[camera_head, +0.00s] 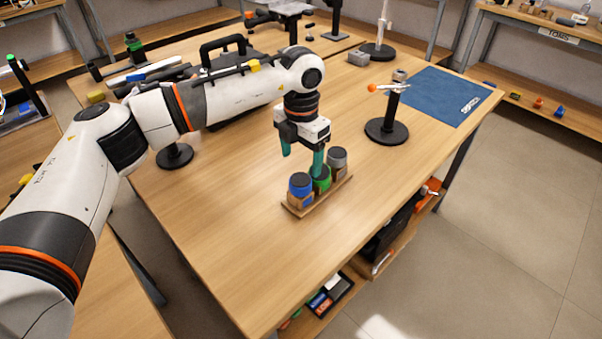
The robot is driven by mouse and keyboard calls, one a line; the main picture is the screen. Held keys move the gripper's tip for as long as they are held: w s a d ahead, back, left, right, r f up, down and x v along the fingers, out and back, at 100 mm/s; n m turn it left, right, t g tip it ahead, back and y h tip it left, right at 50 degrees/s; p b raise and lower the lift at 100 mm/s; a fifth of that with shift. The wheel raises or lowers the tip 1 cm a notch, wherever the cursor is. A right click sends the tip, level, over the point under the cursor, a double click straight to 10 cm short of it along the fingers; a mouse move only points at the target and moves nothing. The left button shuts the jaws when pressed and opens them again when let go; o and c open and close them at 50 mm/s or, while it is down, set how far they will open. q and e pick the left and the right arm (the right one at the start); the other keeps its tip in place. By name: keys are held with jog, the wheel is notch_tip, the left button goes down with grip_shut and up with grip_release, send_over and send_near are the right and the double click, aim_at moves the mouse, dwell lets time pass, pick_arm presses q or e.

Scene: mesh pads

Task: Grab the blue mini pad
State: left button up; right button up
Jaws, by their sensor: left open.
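The blue mini pad (300,187) is a short round piece with a dark top and a blue band. It stands at the near left end of a small wooden holder (318,199) on the table. A green pad (321,183) and a grey pad (338,163) stand beside it in the same row. My left gripper (302,158) points down with its teal fingers apart and nothing visible between them. Its right finger overlaps the green pad in the picture; I cannot tell whether they touch. The blue pad appears just below the gripper. My right gripper is not in view.
A black round-based stand (386,132) is to the right, and a blue mat (440,96) lies beyond it. A black toolbox (222,60) and another stand base (175,156) are near my left arm. The table front (245,260) is clear.

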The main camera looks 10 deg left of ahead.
aim_at(301, 181)
pick_arm(q)
jog(key=shift+w+f, duration=0.15)
jog(key=shift+f, duration=0.35)
jog(key=f, duration=0.3)
jog(key=f+p, duration=0.1)
jog(key=shift+s+f, duration=0.4)
jog(key=shift+w+f, duration=0.15)
jog(key=shift+f, duration=0.5)
notch_tip(301, 181, down, 4)
jog(key=shift+w+a+r+p, duration=0.1)
jog(key=shift+r+p, duration=0.15)
jog(key=shift+p, duration=0.3)
jog(key=shift+f, duration=0.65)
jog(key=c, duration=1.1)
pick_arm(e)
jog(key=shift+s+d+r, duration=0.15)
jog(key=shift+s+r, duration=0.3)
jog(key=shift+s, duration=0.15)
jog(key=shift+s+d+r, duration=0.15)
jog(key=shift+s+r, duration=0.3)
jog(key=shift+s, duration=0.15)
